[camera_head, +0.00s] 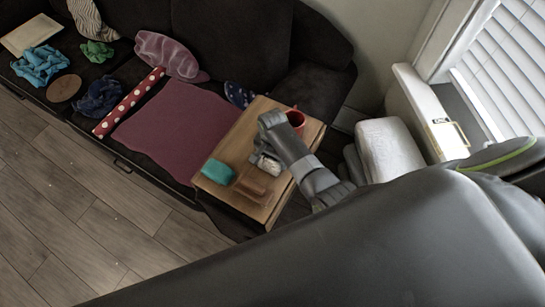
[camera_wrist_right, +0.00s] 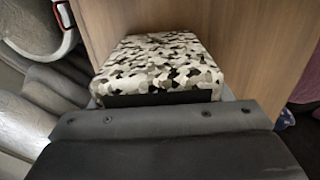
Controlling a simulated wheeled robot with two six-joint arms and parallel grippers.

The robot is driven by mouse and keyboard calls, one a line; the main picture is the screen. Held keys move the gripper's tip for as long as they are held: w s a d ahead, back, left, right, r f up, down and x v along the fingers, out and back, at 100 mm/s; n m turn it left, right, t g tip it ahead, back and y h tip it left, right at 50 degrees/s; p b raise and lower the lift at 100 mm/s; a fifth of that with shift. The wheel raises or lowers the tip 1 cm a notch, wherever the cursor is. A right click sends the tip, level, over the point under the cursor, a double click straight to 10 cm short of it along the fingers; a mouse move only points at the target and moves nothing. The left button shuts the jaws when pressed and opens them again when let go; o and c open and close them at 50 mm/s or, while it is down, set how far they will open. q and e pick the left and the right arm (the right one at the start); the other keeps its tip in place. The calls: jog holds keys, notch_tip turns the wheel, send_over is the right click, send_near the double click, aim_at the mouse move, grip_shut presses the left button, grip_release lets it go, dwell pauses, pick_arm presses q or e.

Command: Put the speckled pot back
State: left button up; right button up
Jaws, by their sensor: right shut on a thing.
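The speckled pot (camera_wrist_right: 160,62), mottled in white, grey and black, shows as a blocky shape at my right gripper in the right wrist view. In the head view only a pale part of it (camera_head: 268,164) shows beside the gripper. My right gripper (camera_head: 265,148) is shut on it over the small wooden table (camera_head: 231,146). The dark front of the gripper (camera_wrist_right: 160,100) hides the pot's lower part. I cannot tell whether the pot touches the table. My left gripper is not in view.
A red mug (camera_head: 297,118) stands at the table's far right. A teal item (camera_head: 217,170) and a brown block (camera_head: 252,187) lie near its front edge. The dark sofa holds a purple cloth (camera_head: 180,130) and other textiles. A white cushion-like object (camera_head: 390,148) is to the right.

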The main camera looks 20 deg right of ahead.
jog(key=shift+r, duration=0.1)
jog(key=o, duration=1.2)
